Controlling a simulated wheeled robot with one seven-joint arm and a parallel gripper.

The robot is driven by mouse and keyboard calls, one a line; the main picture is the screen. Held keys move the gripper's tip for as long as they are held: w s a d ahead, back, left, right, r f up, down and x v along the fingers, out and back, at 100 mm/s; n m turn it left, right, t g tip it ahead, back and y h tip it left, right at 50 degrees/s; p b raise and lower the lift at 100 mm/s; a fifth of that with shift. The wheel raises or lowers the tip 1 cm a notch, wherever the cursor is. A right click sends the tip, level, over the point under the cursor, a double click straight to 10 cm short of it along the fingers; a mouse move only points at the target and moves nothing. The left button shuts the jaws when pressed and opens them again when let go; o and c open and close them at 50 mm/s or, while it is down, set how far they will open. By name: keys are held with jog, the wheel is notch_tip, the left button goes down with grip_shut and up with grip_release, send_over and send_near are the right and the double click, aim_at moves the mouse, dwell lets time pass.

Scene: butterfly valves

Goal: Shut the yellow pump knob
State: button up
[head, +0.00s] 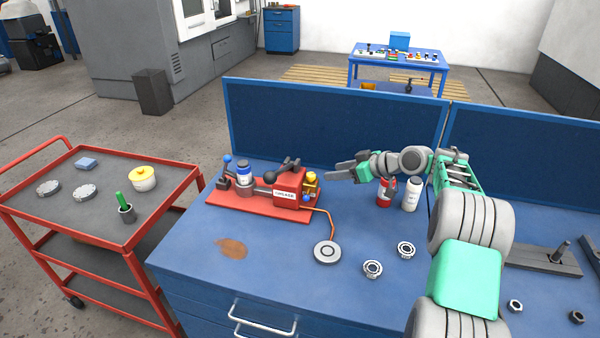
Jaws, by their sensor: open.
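The yellow pump knob (311,177) sits on the right end of a red pump (290,189) on the blue workbench. A smaller blue part (306,197) is just below the knob. My gripper (337,171) comes in from the right with its fingers pointing left. It is open and looks empty. Its tips show a little to the right of the yellow knob, with a small gap between them in the picture. I cannot tell the gap in depth. The knob's right side lies close to the fingertips.
The pump's red base plate also carries a blue-and-white canister (244,174) and a blue-tipped lever (227,160). An orange hose runs to a grey disc (327,252). Bottles (412,194) stand below my wrist. A blue panel (330,125) backs the bench.

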aim_at(314, 175)
jog(key=w+a+f+y+p, duration=0.1)
jog(key=w+a+f, duration=0.1)
jog(key=w+a+f+n+y+p, duration=0.1)
jog(key=w+a+f, duration=0.1)
jog(key=a, duration=0.1)
jog(key=shift+w+a+f+n+p, duration=0.2)
jog(key=shift+f+n+p, duration=0.1)
jog(key=shift+p, duration=0.1)
grip_shut()
dwell(0.5)
jog(key=shift+s, duration=0.1)
